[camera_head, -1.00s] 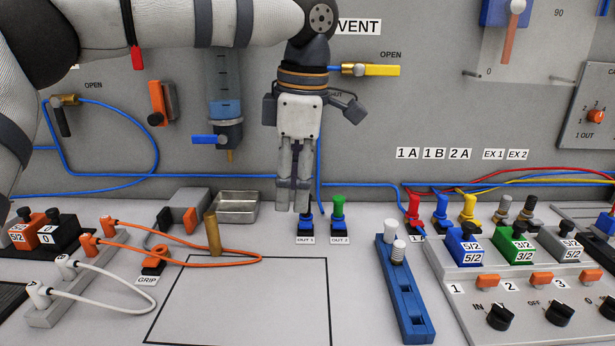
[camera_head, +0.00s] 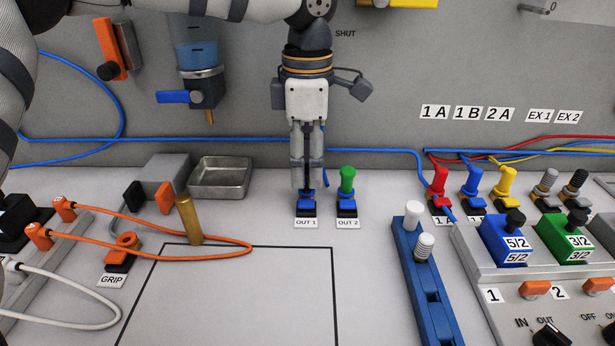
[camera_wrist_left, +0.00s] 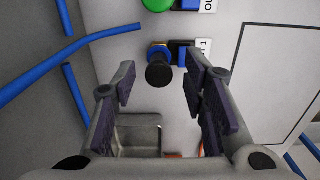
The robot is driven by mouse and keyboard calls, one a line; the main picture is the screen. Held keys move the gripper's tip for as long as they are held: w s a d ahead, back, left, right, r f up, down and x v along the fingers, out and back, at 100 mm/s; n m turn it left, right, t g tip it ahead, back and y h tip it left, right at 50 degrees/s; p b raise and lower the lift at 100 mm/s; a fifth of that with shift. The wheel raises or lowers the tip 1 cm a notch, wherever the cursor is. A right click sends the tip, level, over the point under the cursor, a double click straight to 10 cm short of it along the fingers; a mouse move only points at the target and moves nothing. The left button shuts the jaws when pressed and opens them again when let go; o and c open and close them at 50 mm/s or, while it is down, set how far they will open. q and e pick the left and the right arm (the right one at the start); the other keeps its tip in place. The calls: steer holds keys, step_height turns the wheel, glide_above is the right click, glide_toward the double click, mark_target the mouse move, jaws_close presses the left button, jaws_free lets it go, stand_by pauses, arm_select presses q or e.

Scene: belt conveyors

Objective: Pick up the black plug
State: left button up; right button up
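The black plug (camera_wrist_left: 159,73) stands in a blue fitting at the OUT 1 socket, seen nearly end-on in the left wrist view. My left gripper (camera_wrist_left: 165,85) is open. Its two padded fingers lie on either side of the plug in that picture, with gaps to both; I see no contact. In the head view my left gripper (camera_head: 306,188) points down right over the OUT 1 socket (camera_head: 306,209) and hides most of the plug there. My right gripper is not in view.
A green plug (camera_head: 346,181) stands at OUT 2, close on the right. A metal tray (camera_head: 220,178) and a brass peg (camera_head: 189,220) are to the left. A blue rack (camera_head: 407,255) stands to the right. The outlined square (camera_head: 235,295) is partly crossed by an orange cable.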

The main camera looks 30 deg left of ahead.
arm_select(q)
steer(key=shift+f, duration=0.8)
steer(key=shift+a, duration=0.1)
jaws_close()
